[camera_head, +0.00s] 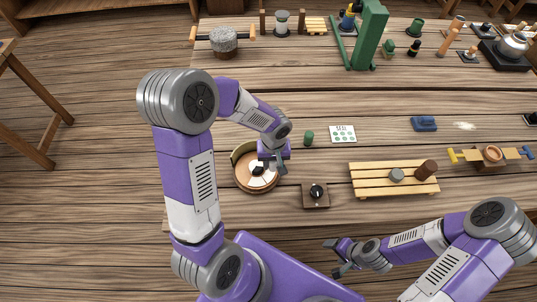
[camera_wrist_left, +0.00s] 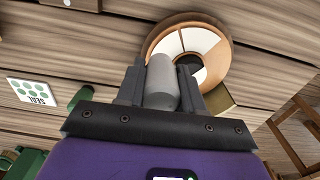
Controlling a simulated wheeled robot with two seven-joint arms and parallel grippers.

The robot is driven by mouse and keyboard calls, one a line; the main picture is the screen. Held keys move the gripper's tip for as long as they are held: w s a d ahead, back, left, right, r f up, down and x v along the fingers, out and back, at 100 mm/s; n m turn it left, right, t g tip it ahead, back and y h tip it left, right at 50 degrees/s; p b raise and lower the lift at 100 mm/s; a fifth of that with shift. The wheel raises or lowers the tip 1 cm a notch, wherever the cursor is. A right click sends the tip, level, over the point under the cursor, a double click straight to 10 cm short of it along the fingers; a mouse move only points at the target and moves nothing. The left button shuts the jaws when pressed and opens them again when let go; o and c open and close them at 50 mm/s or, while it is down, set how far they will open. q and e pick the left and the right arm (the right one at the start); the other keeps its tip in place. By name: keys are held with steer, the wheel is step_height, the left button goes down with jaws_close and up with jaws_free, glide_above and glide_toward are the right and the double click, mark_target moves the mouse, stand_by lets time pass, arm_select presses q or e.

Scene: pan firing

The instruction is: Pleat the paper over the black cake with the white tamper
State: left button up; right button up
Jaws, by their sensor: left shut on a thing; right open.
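My left gripper (camera_head: 272,166) is shut on a pale grey-white cylinder, the white tamper (camera_wrist_left: 161,82), seen between its fingers in the left wrist view. The gripper is over a round wooden-rimmed dish (camera_head: 241,183), which also shows in the left wrist view (camera_wrist_left: 222,62). White and orange-tan wedges (camera_wrist_left: 201,40) lie in the dish, with a dark patch (camera_wrist_left: 190,60) partly hidden behind the tamper and a finger. I cannot tell whether the tamper touches it. The paper and black cake are not clearly separable. My right gripper (camera_head: 340,258) is open and empty, in front of the table edge.
A green cylinder (camera_head: 309,137) and a green-dotted card (camera_head: 343,134) lie behind. A slatted wooden rack (camera_head: 370,181) is further right. A tall green press (camera_head: 368,40) stands at the back.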

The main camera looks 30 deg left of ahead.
arm_select(q)
steer(key=shift+s+a+r+n, duration=0.2)
steer(key=shift+a+r+n, duration=0.1)
steer(key=shift+n, duration=0.1)
steer(key=shift+a+f, duration=0.1)
steer(key=shift+f, duration=0.05)
steer(key=shift+a+f+b, duration=0.2)
steer(key=shift+f+b, duration=0.05)
steer(key=shift+f, duration=0.25)
steer(key=shift+a+f+b, duration=0.2)
steer(key=shift+f, duration=0.25)
steer(key=shift+a+f, duration=0.15)
steer(key=shift+a, duration=0.15)
steer(key=shift+a+f, duration=0.2)
steer(key=shift+a, duration=1.1)
steer(key=shift+f+b, duration=0.45)
steer(key=shift+b, duration=0.15)
steer(key=shift+r, duration=0.1)
